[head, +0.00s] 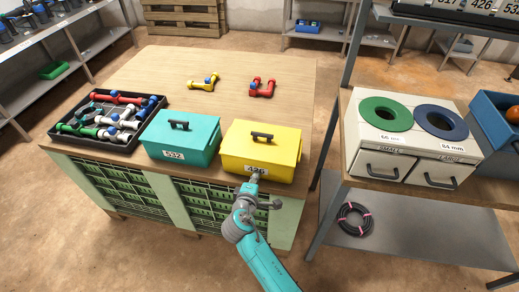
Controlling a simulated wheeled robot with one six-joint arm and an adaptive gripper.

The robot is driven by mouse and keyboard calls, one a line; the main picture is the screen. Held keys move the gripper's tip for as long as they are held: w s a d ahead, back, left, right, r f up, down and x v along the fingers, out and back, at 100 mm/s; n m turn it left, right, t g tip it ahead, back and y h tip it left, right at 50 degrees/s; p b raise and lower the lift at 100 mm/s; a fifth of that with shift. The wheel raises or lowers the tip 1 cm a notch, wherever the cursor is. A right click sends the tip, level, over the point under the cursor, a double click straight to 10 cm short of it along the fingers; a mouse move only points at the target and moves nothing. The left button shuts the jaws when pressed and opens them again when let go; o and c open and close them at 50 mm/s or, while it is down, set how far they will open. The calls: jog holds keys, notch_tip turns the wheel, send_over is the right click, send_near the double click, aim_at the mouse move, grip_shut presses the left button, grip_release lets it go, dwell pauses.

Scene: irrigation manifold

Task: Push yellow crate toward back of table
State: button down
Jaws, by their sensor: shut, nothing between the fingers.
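The yellow crate (267,144) is a lidded box with a black handle on top and a white label reading 426 on its front. It stands at the front right of the wooden table (215,75), close to the front edge. My gripper (255,178) is shut and empty, at the crate's front face just below the label. I cannot tell whether it touches the crate. My teal arm reaches up from the bottom of the picture.
A teal crate (184,142) labelled 532 stands just left of the yellow one. A black tray (62,139) of fittings is at the left. Yellow (204,83) and red (263,88) pipe pieces lie behind the crates. A shelf with a two-hole bin (408,132) stands to the right.

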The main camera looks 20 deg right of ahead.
aim_at(262, 151)
jog(key=shift+w+d, duration=0.95)
jog(key=shift+w, duration=0.35)
jog(key=shift+w+d, duration=0.9)
jog(key=shift+w, duration=0.35)
jog(key=shift+w+d, duration=0.95)
jog(key=shift+w, duration=0.35)
jog(key=shift+w+d, duration=0.95)
jog(key=shift+w, duration=0.35)
jog(key=shift+w+d, duration=0.95)
jog(key=shift+w, duration=0.35)
jog(key=shift+w+d, duration=0.95)
jog(key=shift+w, duration=0.35)
jog(key=shift+s+a, duration=0.75)
jog(key=shift+s, duration=0.3)
jog(key=shift+s+a, duration=0.75)
jog(key=shift+s, duration=0.25)
jog(key=shift+r, duration=0.1)
jog(key=shift+r, duration=3.9)
jog(key=shift+s, duration=0.1)
